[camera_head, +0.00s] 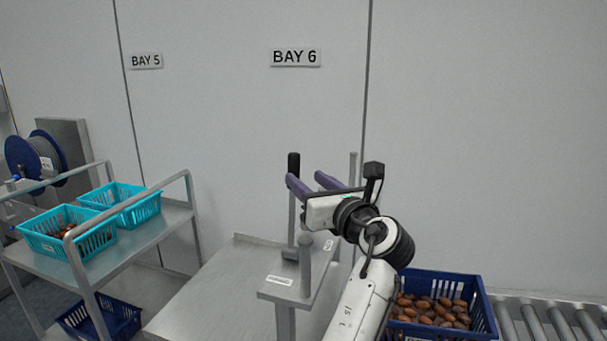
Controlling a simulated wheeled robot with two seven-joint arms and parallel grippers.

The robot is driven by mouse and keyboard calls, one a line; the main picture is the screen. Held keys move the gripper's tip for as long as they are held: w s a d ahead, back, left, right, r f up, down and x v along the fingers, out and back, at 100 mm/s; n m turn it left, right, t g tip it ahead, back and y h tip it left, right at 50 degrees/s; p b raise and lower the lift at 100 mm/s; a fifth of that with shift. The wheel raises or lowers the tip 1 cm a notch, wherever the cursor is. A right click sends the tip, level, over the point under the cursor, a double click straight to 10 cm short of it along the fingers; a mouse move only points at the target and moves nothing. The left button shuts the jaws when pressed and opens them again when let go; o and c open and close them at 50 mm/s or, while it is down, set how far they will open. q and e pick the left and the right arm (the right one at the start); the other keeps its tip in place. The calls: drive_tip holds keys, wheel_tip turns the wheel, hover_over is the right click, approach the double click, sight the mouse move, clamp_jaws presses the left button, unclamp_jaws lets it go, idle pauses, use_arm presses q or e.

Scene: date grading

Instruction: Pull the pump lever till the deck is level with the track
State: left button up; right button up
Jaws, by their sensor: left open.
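The upright lever (293,163) has a black grip on top of a grey rod and stands in front of the wall, near the middle. My left gripper (305,178) is open, with two purple fingers pointing at the left and back. One finger overlaps the lever just below its grip; I cannot tell whether they touch. The steel deck (215,290) lies flat at the lower middle. The roller track (550,318) is at the lower right. The arm hides the space between deck and track, so their relative height is unclear. My right gripper is not in view.
Grey posts (305,266) rise near the deck. At left, a steel trolley (150,245) carries two turquoise baskets (137,212). A blue hose reel (35,155) is behind it.

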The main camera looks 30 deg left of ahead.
use_arm(q)
drive_tip(key=shift+s+a+r, duration=0.15)
drive_tip(key=shift+a+r, duration=0.05)
drive_tip(key=shift+a, duration=0.15)
drive_tip(key=b+x, duration=0.4)
drive_tip(key=x, duration=0.5)
drive_tip(key=shift+a, duration=0.4)
clamp_jaws()
